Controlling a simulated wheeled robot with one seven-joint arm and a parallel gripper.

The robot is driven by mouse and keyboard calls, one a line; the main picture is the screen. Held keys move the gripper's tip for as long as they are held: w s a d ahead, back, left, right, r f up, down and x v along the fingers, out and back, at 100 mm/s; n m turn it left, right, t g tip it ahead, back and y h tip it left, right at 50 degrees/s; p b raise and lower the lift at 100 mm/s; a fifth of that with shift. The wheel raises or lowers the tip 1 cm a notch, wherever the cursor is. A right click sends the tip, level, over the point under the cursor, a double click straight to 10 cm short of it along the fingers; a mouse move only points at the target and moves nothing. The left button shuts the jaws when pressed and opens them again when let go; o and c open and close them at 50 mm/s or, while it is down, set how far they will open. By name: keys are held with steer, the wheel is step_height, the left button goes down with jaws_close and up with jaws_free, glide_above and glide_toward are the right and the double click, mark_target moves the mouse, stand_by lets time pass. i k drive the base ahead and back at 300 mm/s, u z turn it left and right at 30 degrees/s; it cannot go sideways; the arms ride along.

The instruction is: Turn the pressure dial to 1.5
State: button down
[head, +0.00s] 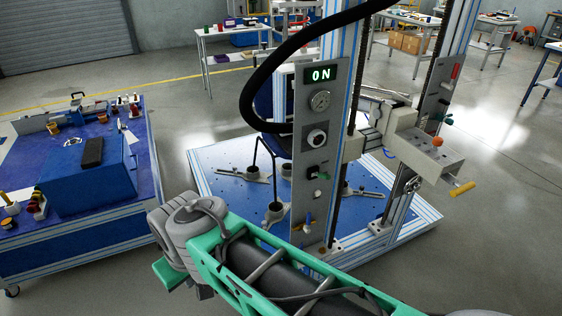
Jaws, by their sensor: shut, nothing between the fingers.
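The grey control panel (304,188) stands upright on the test rig in the head view. A lit green display (321,74) at its top reads ON. My teal and grey arm crosses the lower picture, below and in front of the panel. My gripper's fingers do not show.
A black hose (262,75) loops left of the panel. Lower on the panel are a switch with a green part (317,171) and small coloured levers. A second panel with a red handle (440,100) stands right. A blue workbench (75,245) is at left, with bare floor between.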

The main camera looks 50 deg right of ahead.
mark_target(317, 138)
steer(key=u, duration=0.6)
steer(key=k, duration=0.85)
steer(key=z, duration=0.8)
steer(key=i, duration=0.5)
